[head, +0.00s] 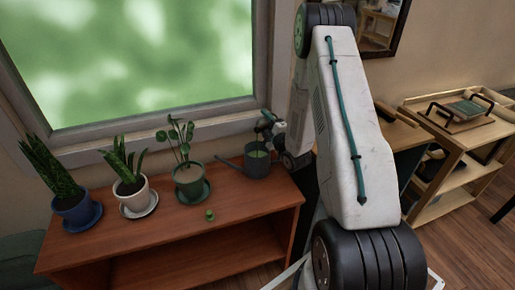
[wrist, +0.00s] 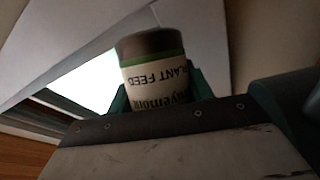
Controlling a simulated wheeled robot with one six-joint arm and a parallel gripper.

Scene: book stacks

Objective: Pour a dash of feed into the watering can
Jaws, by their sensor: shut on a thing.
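The feed bottle (wrist: 152,75) has a white label reading "PLANT FEED", a green band and a brown end. My gripper (head: 268,122) is shut on it, with a teal jaw on each side in the wrist view. The label's letters are upside down there.
A small green cap (head: 209,215) lies on the shelf top (head: 250,203) in front of the can. Potted plants in a green pot (head: 188,182), a white pot (head: 133,196) and a blue pot (head: 76,208) stand left. The window is behind; a wooden cart (head: 460,150) stands right.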

